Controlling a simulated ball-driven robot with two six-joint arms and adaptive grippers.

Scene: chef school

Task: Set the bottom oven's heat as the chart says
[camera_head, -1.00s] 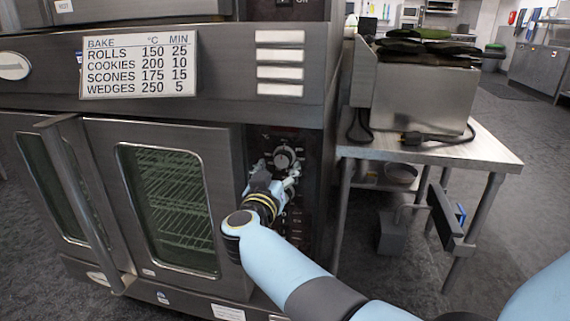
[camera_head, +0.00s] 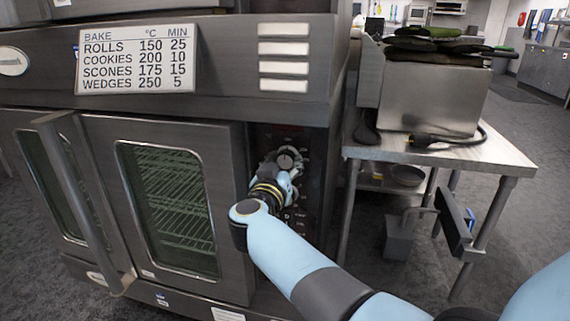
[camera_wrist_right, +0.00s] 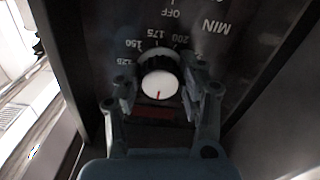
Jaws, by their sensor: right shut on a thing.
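The chart (camera_head: 137,60) on the oven front lists rolls 150, cookies 200, scones 175 and wedges 250 °C. The heat knob (camera_head: 285,160) is on the dark control panel (camera_head: 312,175) right of the oven doors. My right gripper (camera_head: 287,173) is at this knob. In the right wrist view, its two fingers (camera_wrist_right: 160,92) are shut on either side of the knob (camera_wrist_right: 158,83). The exact setting is unclear. My left gripper is not in view.
The glazed oven doors (camera_head: 228,200) are closed, with a long handle (camera_head: 75,195). Right of the oven, a steel table (camera_head: 440,152) bears a steel box (camera_head: 430,103) with a cord.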

